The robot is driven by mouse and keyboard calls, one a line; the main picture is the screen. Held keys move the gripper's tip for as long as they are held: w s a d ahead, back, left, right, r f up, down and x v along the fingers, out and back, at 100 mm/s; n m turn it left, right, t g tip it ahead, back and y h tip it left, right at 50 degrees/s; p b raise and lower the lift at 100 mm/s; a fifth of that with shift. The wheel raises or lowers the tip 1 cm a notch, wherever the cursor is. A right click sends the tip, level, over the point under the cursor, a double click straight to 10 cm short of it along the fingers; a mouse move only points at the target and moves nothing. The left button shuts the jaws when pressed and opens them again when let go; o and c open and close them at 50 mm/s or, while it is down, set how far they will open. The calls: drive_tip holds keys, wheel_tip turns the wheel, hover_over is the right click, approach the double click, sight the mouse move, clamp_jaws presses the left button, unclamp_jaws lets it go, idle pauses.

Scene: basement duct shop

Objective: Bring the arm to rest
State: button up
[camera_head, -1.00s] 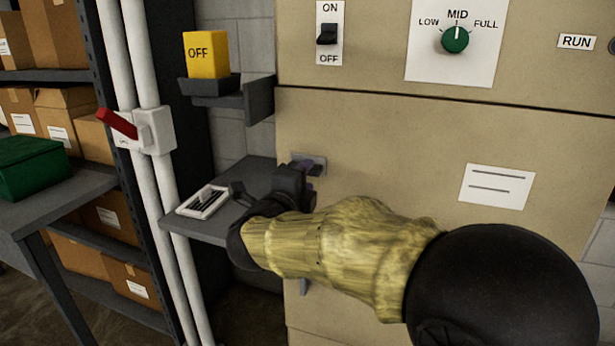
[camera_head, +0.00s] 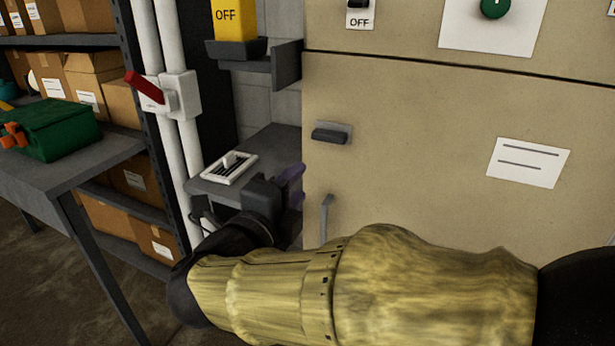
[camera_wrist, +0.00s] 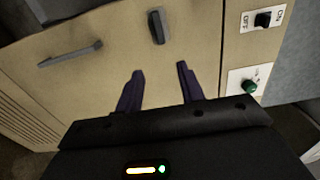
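My arm reaches across the lower part of the head view in a yellow patterned sleeve. My gripper (camera_head: 290,186) is in front of the beige cabinet (camera_head: 420,110), below and left of its small dark latch handle (camera_head: 330,135). In the wrist view my gripper (camera_wrist: 160,82) shows two purple fingers standing apart with nothing between them. The latch handle (camera_wrist: 156,27) lies beyond the fingertips, with a gap. A longer bar handle (camera_wrist: 70,55) is on the cabinet to its left.
A grey shelf (camera_head: 270,150) with a white slotted plate (camera_head: 230,167) is close behind my gripper. A yellow OFF block (camera_head: 234,20) sits on a bracket above. A red lever (camera_head: 145,87) is on the white pipes. A green toolbox (camera_head: 50,130) stands on the left bench.

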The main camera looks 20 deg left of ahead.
idle(0.3)
drive_tip(key=w+d+f+n+g+y, duration=0.1)
drive_tip(key=w+d+f+n+y, duration=0.35)
drive_tip(key=w+n, duration=0.45)
drive_tip(key=w+d+f+n+g, duration=0.3)
drive_tip(key=d+f+n+g, duration=0.1)
drive_tip(key=d+f, duration=0.35)
drive_tip(key=s+d+f+n+g+h, duration=0.1)
drive_tip(key=s+d+f+n+g, duration=0.3)
drive_tip(key=s+d+f, duration=0.5)
drive_tip(key=s+d+f+n+g+h, duration=0.2)
drive_tip(key=s+d+f+g, duration=0.4)
drive_tip(key=d, duration=0.6)
wheel_tip(320, 180, up, 24)
drive_tip(key=p, duration=2.5)
drive_tip(key=shift+d+p, duration=0.2)
drive_tip(key=shift+p, duration=0.1)
